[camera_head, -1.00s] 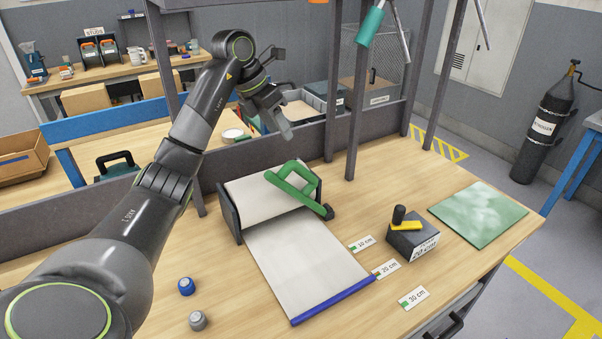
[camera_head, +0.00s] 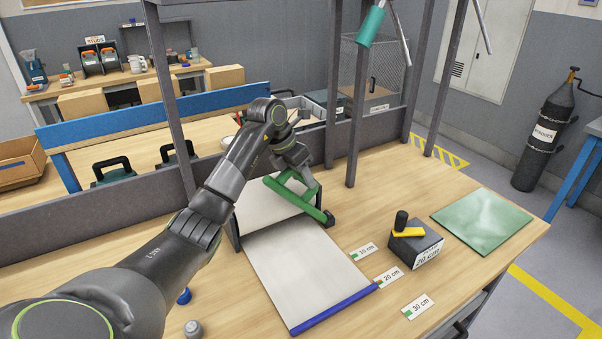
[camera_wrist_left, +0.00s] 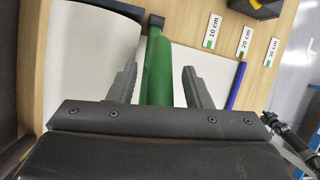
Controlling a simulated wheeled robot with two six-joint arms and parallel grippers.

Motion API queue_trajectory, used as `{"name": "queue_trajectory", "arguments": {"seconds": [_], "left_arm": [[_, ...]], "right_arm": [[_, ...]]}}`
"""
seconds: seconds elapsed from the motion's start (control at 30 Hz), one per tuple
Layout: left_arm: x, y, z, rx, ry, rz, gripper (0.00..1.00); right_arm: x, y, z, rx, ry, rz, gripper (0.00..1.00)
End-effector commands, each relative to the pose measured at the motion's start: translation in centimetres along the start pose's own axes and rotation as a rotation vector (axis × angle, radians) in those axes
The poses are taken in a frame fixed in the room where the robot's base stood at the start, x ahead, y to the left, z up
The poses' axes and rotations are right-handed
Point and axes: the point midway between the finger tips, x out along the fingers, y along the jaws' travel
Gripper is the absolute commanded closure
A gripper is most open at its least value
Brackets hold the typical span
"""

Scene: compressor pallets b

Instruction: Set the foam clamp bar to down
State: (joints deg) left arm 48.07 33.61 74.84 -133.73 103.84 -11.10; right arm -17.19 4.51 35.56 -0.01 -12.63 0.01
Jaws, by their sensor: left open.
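The foam clamp bar is a green frame (camera_head: 297,199) at the foam roll's dispenser, tilted up above the white foam sheet (camera_head: 300,270). My left gripper (camera_head: 305,183) is at the bar, coming from the upper left. In the left wrist view the green bar (camera_wrist_left: 158,70) runs between the two open fingers of the left gripper (camera_wrist_left: 160,85), with gaps on both sides. The bar's dark end (camera_wrist_left: 156,20) shows beyond the fingers. The left arm hides part of the roll and the bar's far side in the head view. My right gripper is not in view.
Distance cards (camera_head: 389,277) lie along the sheet's right side. A blue strip (camera_head: 335,308) edges the sheet's front. A dark block with a yellow part (camera_head: 415,245) and a green mat (camera_head: 482,219) lie to the right. A dark rail (camera_head: 120,207) and posts stand behind.

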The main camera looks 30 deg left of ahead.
Motion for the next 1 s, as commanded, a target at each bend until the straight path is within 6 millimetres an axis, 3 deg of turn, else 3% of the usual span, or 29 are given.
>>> {"name": "queue_trajectory", "arguments": {"seconds": [0.27, 0.6, 0.83, 1.0], "left_arm": [[0.1, 0.0, 0.0, 0.000, 0.000, 0.000, 0.56], [0.1, 0.0, 0.0, -0.001, 0.000, 0.001, 1.00], [0.1, 0.1, -0.1, -0.001, -0.006, 0.002, 1.00], [0.8, 0.7, -1.6, 0.000, -0.066, -0.003, 1.00]], "right_arm": [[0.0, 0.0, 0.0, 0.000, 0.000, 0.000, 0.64], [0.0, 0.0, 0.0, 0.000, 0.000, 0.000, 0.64], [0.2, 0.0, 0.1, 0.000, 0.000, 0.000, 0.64], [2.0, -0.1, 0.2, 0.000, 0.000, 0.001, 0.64]]}}
